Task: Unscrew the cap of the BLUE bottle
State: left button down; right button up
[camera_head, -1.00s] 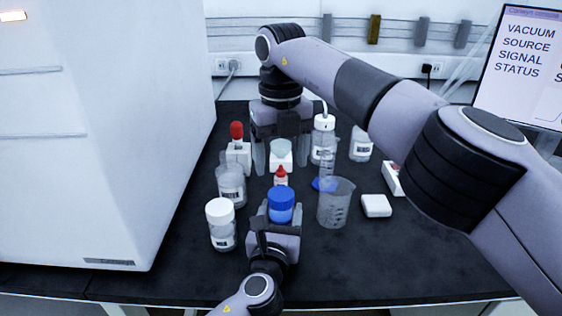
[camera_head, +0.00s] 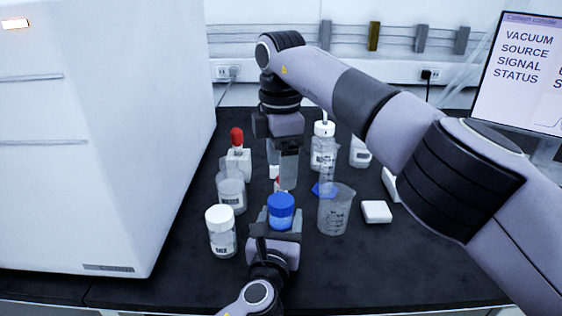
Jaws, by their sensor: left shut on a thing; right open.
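The blue bottle's blue cap (camera_head: 281,205) shows near the middle front of the bench, on top of the bottle. The bottle's body is mostly hidden by my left gripper (camera_head: 279,225), which is shut on it from the front. My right gripper (camera_head: 282,170) points down behind and above the blue cap, apart from it. It is open and empty as far as I can see; one finger shows clearly and the other is hard to make out.
A white-capped bottle (camera_head: 221,231) stands left of the blue bottle, and a clear beaker (camera_head: 334,210) stands right. A red-topped item (camera_head: 237,152), a white-topped bottle (camera_head: 323,150) and a white block (camera_head: 376,211) are around. A large white cabinet (camera_head: 100,140) bounds the left.

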aim_at(281, 200)
jog(key=m, duration=0.4)
jog(key=shift+m, duration=0.4)
jog(key=m, duration=0.3)
jog(key=shift+f, duration=4.05)
jog(key=shift+c, duration=0.3)
